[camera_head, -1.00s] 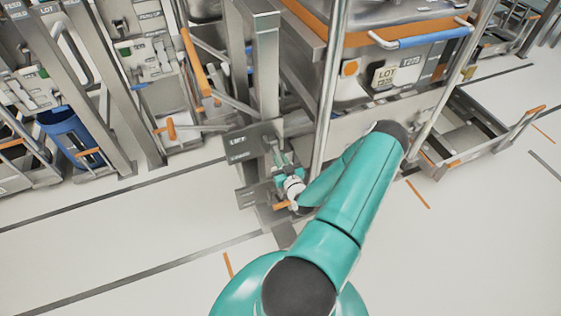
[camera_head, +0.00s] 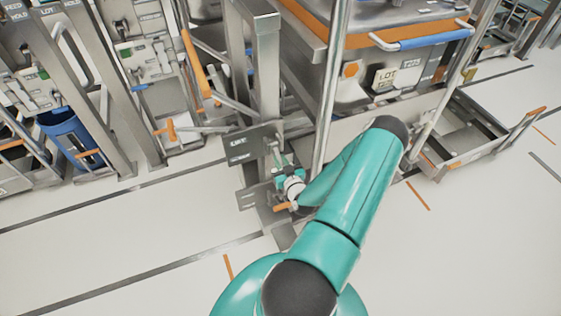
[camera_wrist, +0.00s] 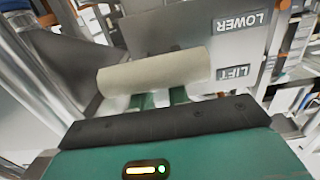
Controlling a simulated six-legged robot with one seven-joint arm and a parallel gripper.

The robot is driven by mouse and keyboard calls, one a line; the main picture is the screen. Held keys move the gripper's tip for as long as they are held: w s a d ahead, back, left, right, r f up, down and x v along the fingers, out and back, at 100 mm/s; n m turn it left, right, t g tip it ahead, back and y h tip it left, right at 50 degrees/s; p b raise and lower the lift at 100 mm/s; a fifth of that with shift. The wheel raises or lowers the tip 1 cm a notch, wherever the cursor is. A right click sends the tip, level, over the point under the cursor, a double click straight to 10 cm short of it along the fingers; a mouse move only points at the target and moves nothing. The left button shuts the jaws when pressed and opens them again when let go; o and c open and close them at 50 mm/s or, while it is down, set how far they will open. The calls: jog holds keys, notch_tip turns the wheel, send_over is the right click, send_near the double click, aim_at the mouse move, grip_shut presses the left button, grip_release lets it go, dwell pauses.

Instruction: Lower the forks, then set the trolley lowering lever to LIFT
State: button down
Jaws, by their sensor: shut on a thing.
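The trolley lowering lever (camera_wrist: 155,72) shows in the wrist view as a pale beige cylindrical grip. The two green fingers of my gripper (camera_wrist: 162,98) are shut on it, and it partly hides their tips. Its right end lies beside the LIFT label (camera_wrist: 233,74); the LOWER label (camera_wrist: 241,22) is farther up the grey plate (camera_wrist: 195,35). Both labels appear upside down. In the head view my gripper (camera_head: 281,168) is at the same plate (camera_head: 252,143), low on the trolley (camera_head: 265,75). The lever is mostly hidden there. I cannot make out the forks' height.
An orange-ended handle (camera_head: 284,206) sits just below my gripper. A low metal frame (camera_head: 475,135) is at the right. The floor in front is clear.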

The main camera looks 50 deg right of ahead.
aim_at(278, 154)
jog(key=shift+s+a+f+g, duration=0.25)
jog(key=shift+s+a+g, duration=0.05)
jog(key=shift+s+g, duration=0.1)
jog(key=shift+r+g+y, duration=0.55)
jog(key=shift+g+y, duration=0.05)
jog(key=shift+s+d+r+g+y, duration=0.1)
jog(key=shift+r+g+y, duration=0.6)
jog(key=shift+r+g, duration=0.4)
jog(key=shift+r+g+y, duration=0.6)
jog(key=shift+r+g, duration=0.05)
jog(key=shift+g, duration=0.35)
jog(key=shift+w+d+r+g+y, duration=0.2)
jog(key=shift+r+g+y, duration=0.25)
jog(key=shift+g, duration=0.35)
jog(key=shift+w+d+r, duration=0.1)
jog(key=shift+w+r, duration=0.15)
jog(key=shift+r, duration=0.05)
jog(key=c, duration=1.2)
grip_release()
jog(key=shift+c, duration=0.2)
jog(key=o, duration=1.2)
jog(key=shift+w, duration=0.1)
jog(key=shift+o, duration=0.2)
jog(key=v, duration=1.4)
jog(key=shift+f, duration=0.2)
